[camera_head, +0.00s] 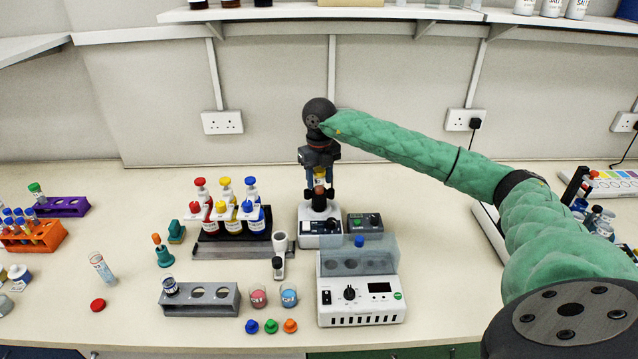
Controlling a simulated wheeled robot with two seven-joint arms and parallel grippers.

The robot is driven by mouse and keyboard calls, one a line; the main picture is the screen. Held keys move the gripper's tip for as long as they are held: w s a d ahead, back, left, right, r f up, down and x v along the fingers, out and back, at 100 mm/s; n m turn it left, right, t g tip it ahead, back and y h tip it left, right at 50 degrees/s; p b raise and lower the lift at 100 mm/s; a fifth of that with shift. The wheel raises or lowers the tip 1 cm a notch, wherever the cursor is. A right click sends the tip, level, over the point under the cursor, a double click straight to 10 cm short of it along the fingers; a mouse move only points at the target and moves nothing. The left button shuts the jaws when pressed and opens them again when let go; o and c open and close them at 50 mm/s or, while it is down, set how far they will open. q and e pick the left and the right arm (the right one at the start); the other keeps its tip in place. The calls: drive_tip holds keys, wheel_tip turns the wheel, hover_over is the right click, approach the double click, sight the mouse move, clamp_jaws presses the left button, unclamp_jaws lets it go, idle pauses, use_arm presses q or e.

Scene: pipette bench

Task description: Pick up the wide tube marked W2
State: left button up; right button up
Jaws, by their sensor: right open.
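My right gripper (320,194) points down over a small white-and-black bench device (320,226), with its fingers apart on either side of a small reddish-brown part. I cannot tell whether that part is a tube top or belongs to the device. No W2 mark is readable in this view. A clear tube (102,268) stands at the left, near a loose red cap (97,305). My left gripper is not in view.
A white control box with a clear hood (361,301) stands in front of the device. Red, yellow and blue bottles (226,218) fill a dark stand to its left. Pink (258,296) and blue (289,296) cups stand near the front. Orange (36,238) and purple (66,207) racks are far left.

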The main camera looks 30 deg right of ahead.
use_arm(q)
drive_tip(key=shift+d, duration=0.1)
use_arm(e)
drive_tip(key=c, duration=0.7)
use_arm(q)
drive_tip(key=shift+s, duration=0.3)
use_arm(e)
drive_tip(key=shift+r, duration=0.2)
drive_tip(key=shift+r, duration=0.4)
use_arm(q)
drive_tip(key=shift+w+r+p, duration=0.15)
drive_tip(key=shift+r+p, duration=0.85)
drive_tip(key=shift+p, duration=0.05)
use_arm(e)
drive_tip(key=shift+r, duration=3.2)
